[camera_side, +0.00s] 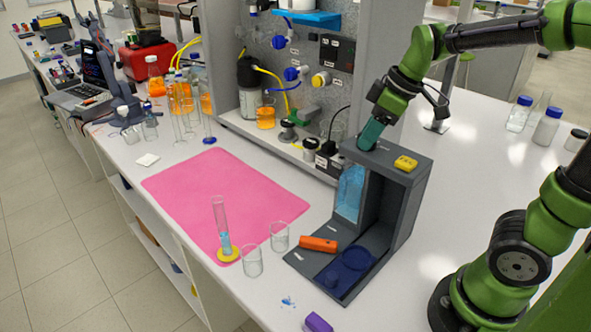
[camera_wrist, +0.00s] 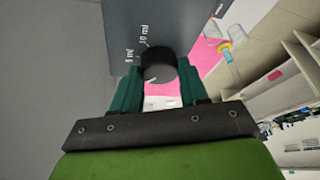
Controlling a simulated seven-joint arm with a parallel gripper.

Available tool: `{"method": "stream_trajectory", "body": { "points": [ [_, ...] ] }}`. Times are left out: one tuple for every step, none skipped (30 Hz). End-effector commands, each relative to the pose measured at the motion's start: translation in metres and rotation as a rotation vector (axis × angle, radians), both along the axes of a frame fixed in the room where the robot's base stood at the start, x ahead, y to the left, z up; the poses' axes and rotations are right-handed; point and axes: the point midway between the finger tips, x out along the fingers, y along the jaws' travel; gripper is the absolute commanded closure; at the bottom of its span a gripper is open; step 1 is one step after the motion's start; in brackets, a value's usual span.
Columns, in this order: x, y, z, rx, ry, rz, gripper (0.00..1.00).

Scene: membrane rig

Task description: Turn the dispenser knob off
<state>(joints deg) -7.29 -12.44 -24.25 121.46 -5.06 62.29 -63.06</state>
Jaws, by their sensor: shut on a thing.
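The dispenser (camera_side: 402,205) is a dark grey frame with a clear bottle (camera_side: 350,192) of blue liquid inside. Its round black knob (camera_wrist: 158,62) shows in the wrist view, beside the printed marks "5 ml" and "10 ml" on the grey face. A light pointer mark is on the knob, but its exact setting is hard to tell. My gripper (camera_wrist: 158,76) has its teal fingers on either side of the knob, shut on it. In the side view my gripper (camera_side: 370,135) is at the back top of the dispenser, and the knob is hidden there.
A yellow block (camera_side: 405,163) sits on the dispenser's top. An orange object (camera_side: 318,244) and a blue disc (camera_side: 357,257) are on its base. Two beakers (camera_side: 252,262) and a graduated cylinder (camera_side: 221,222) stand in front, near the pink mat (camera_side: 220,187).

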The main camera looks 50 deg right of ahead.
Motion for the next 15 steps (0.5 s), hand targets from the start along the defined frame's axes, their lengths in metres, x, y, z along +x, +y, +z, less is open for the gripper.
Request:
{"method": "stream_trajectory", "body": {
  "points": [
    [0.0003, -0.0003, 0.0010, -0.002, -0.003, 0.002, 0.87],
    [0.0003, -0.0003, 0.0010, -0.002, -0.003, 0.002, 0.87],
    [0.0003, -0.0003, 0.0010, -0.002, -0.003, 0.002, 0.87],
    [0.0003, -0.0003, 0.0010, -0.002, -0.003, 0.002, 0.87],
    [0.0003, -0.0003, 0.0010, -0.002, -0.003, 0.002, 0.87],
    [0.0003, -0.0003, 0.0010, -0.002, -0.003, 0.002, 0.87],
    [0.0003, -0.0003, 0.0010, -0.003, -0.003, 0.002, 0.52],
    [0.0003, -0.0003, 0.0010, -0.003, -0.003, 0.002, 0.47],
    [0.0003, -0.0003, 0.0009, -0.002, -0.003, 0.002, 0.41],
    [0.0003, -0.0002, 0.0008, -0.002, -0.003, 0.001, 0.36],
    [0.0002, -0.0002, 0.0008, -0.002, -0.002, 0.001, 0.32],
    [0.0002, -0.0002, 0.0007, -0.002, -0.002, 0.001, 0.31],
    [0.0002, -0.0001, 0.0006, -0.002, -0.002, 0.001, 0.31],
    [0.0002, -0.0001, 0.0005, -0.002, -0.002, 0.001, 0.31],
    [0.0002, 0.0000, 0.0004, -0.002, -0.002, 0.000, 0.31]
  ]
}}
